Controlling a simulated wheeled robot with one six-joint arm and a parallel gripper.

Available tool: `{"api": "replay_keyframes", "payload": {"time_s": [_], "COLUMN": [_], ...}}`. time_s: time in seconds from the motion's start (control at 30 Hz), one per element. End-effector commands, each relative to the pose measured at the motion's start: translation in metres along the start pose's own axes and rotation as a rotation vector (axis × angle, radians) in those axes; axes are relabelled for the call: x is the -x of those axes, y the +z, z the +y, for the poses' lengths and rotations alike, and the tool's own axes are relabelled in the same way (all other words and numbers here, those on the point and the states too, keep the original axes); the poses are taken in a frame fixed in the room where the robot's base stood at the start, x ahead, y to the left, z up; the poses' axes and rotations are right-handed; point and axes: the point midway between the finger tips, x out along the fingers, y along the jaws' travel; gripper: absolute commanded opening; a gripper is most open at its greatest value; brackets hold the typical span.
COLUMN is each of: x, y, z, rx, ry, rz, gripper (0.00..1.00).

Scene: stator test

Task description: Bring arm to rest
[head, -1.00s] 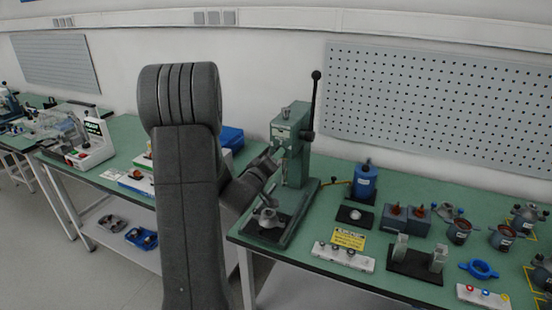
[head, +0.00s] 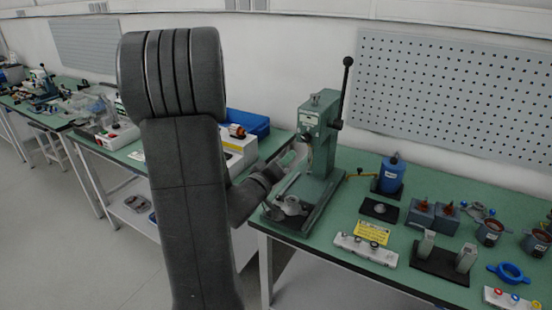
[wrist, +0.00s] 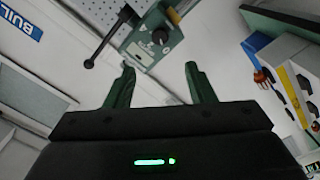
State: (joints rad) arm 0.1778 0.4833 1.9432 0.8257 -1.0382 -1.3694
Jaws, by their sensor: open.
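My gripper (wrist: 160,85) is open in the wrist view, its two dark green fingers spread apart with nothing between them. The green arbor press (wrist: 150,42) with its black lever shows beyond the fingers. In the head view my arm stands tall in front of the benches, and its wrist end reaches right toward the press (head: 318,130). The fingers are hard to make out there, close to the press's left side; I cannot tell whether they touch it. A grey metal part (head: 290,205) sits on the press base.
A blue bin (head: 248,124) is behind my arm. Open floor (head: 60,220) lies at the left.

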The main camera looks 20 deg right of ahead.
Motion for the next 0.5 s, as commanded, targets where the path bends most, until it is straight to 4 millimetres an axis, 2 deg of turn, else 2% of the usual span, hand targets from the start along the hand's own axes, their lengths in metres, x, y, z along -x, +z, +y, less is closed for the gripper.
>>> {"api": "replay_keyframes", "payload": {"time_s": [0.23, 0.5], "x": [-0.022, -0.076], "y": [0.0, -0.001], "z": [0.001, 0.002], "rx": [0.001, 0.0], "ry": [0.001, 0.002], "rz": [-0.003, -0.003], "gripper": [0.49, 0.49]}}
